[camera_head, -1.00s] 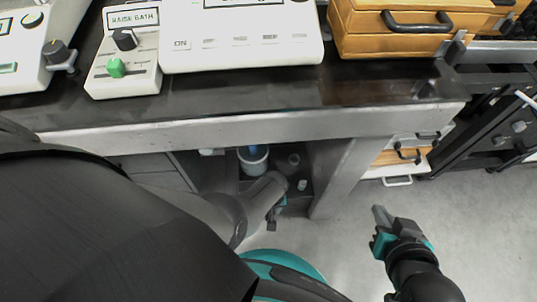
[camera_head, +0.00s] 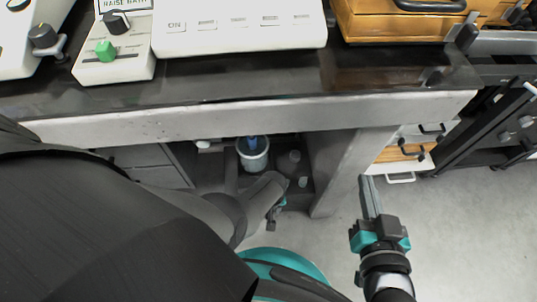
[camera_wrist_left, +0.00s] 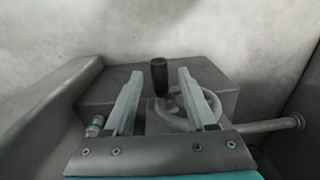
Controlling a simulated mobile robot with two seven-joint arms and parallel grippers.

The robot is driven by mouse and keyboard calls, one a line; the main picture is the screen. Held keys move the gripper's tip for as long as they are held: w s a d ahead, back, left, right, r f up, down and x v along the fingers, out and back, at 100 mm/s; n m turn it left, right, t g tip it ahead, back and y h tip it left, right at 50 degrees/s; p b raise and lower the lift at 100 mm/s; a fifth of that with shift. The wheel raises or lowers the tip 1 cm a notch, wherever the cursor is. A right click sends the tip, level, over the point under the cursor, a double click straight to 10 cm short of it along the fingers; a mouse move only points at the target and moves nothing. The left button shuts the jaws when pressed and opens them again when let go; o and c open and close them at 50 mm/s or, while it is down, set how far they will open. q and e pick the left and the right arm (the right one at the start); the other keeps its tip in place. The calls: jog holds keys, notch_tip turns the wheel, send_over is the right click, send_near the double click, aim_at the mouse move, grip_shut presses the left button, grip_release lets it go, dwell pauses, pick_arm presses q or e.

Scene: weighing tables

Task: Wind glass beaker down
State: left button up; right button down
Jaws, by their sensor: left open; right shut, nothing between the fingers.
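A handwheel with an upright black knob (camera_wrist_left: 159,76) and a grey rim (camera_wrist_left: 190,112) shows in the left wrist view, beside a grey box. My left gripper (camera_wrist_left: 161,73) is open, with the knob appearing between its fingertips; whether it touches cannot be told. In the head view my left gripper (camera_head: 277,209) is under the table, partly hidden by its own arm. A pale round vessel (camera_head: 254,161) with something blue in it stands there, perhaps the glass beaker. My right gripper (camera_head: 368,190) is shut and empty, right of the table leg.
The dark tabletop (camera_head: 240,85) with its grey front edge (camera_head: 250,121) lies above my left arm. A table leg (camera_head: 345,170) stands between the grippers. A control panel (camera_head: 240,25) and wooden drawers (camera_head: 400,25) are on top.

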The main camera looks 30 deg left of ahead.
pick_arm(q)
jog(key=shift+c, duration=0.3)
grip_shut()
dwell(0.4)
